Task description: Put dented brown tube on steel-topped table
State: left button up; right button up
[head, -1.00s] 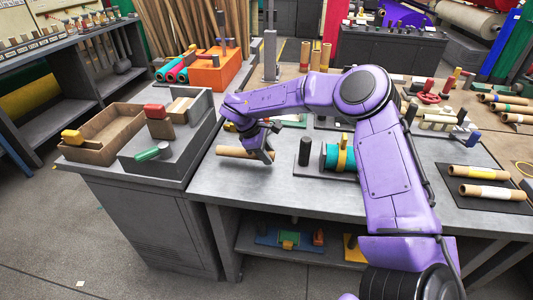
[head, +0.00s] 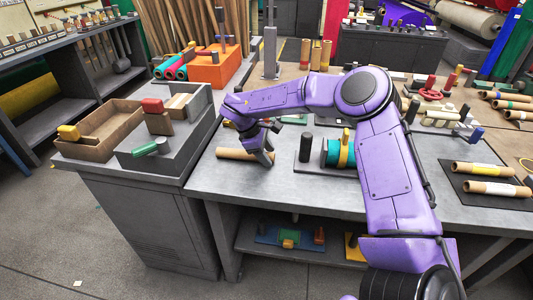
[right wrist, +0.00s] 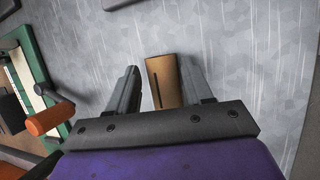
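A plain brown tube (head: 234,154) lies on its side on the grey, metal-looking top of the table (head: 222,185), near its left edge. I cannot make out a dent for sure. My right gripper (head: 266,158) is low over the tube's right end. In the right wrist view the tube (right wrist: 163,78) lies between the two open fingers of the gripper (right wrist: 158,85), with a clear gap to the left finger and the right finger close to it. My left gripper is not in view.
A black post (head: 305,148) and a teal roll with a yellow clamp (head: 340,152) stand right of the gripper. A grey cabinet (head: 140,220) with an open cardboard box (head: 92,152) adjoins on the left. Two tubes lie on a dark mat (head: 508,202) at the right.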

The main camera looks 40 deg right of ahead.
jog(key=shift+s+a+f, duration=0.2)
jog(key=shift+s+f, duration=0.1)
jog(key=shift+f, duration=0.05)
jog(key=b+v, duration=0.1)
jog(key=v, duration=1)
jog(key=shift+w+d, duration=0.15)
jog(key=shift+d, duration=0.1)
jog(key=shift+r, duration=0.1)
